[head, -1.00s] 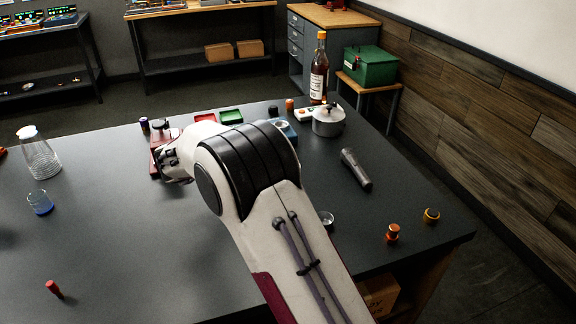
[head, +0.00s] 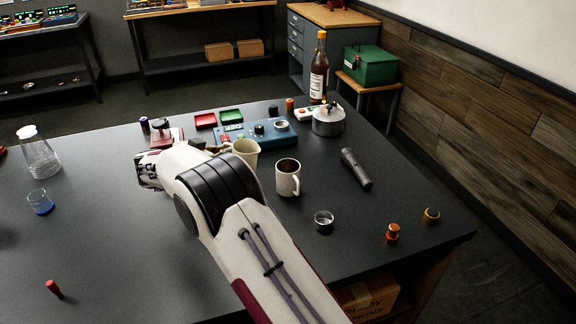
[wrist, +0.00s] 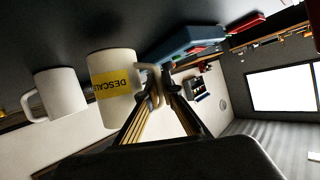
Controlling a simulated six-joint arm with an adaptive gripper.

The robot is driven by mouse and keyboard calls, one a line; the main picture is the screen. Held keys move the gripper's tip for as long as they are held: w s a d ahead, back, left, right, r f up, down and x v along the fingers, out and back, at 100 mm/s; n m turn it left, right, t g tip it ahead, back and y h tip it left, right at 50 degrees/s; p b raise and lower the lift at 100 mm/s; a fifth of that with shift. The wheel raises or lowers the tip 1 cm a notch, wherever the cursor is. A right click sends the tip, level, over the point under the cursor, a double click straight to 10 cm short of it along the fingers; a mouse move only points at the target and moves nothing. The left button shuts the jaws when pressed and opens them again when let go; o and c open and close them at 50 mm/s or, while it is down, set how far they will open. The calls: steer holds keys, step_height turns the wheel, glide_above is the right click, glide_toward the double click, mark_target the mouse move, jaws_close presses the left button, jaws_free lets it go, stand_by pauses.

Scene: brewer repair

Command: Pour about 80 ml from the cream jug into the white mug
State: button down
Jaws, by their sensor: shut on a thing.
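The cream jug (head: 244,151) shows just past my arm in the head view, its mouth facing up and its body roughly upright. In the wrist view the jug (wrist: 110,68) fills the middle left and bears a yellow label whose lettering appears upside down. My gripper (wrist: 163,82) is shut on the jug's handle; in the head view my arm hides the fingers. The white mug (head: 288,180) stands upright on the table to the right of the jug, with dark brown contents. It also shows in the wrist view (wrist: 62,92), apart from the jug.
A blue device (head: 262,134) lies behind the jug, with a metal pot (head: 328,120) and a bottle (head: 319,70) farther right. A dark flashlight (head: 355,168) lies right of the mug, and a small metal cup (head: 323,221) stands in front.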

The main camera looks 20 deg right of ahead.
steer(key=shift+w+a+f+n+h, duration=0.3)
steer(key=shift+a+f+n+h, duration=0.15)
steer(key=shift+f, duration=0.2)
